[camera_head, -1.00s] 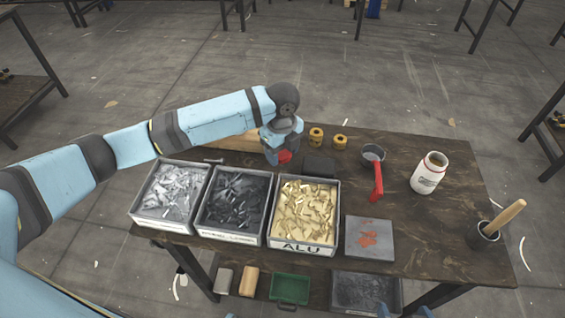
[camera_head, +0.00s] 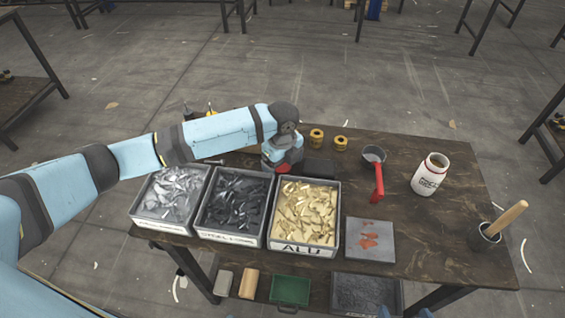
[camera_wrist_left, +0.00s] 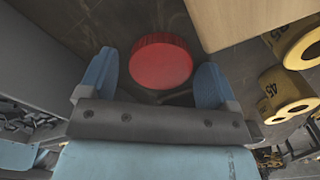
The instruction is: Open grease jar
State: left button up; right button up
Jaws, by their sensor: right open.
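The grease jar (camera_head: 430,175) is a white jar with a dark label, standing upright at the right of the table. Its top looks open, with no lid on it. A red round lid (camera_wrist_left: 160,62) lies between and just beyond the fingertips of my left gripper (camera_wrist_left: 158,82), with a visible gap beside the left finger, so the gripper looks open around it. In the head view my left gripper (camera_head: 280,160) is low behind the bins, with a bit of red (camera_head: 283,169) below it. My right gripper (camera_head: 404,312) shows only its open blue fingertips at the bottom edge.
Metal bin (camera_head: 164,222), dark bin (camera_head: 225,235) and ALU bin (camera_head: 300,249) line the front. Two yellow rolls (camera_head: 316,137), a dark block (camera_head: 319,167), a red-handled pan (camera_head: 377,182), a stained plate (camera_head: 355,250) and a wooden-handled pot (camera_head: 484,238) stand around.

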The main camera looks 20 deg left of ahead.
pick_arm(q)
notch_tip(320, 180, up, 12)
jog(key=p, duration=0.1)
jog(key=shift+r, duration=0.15)
dwell(0.3)
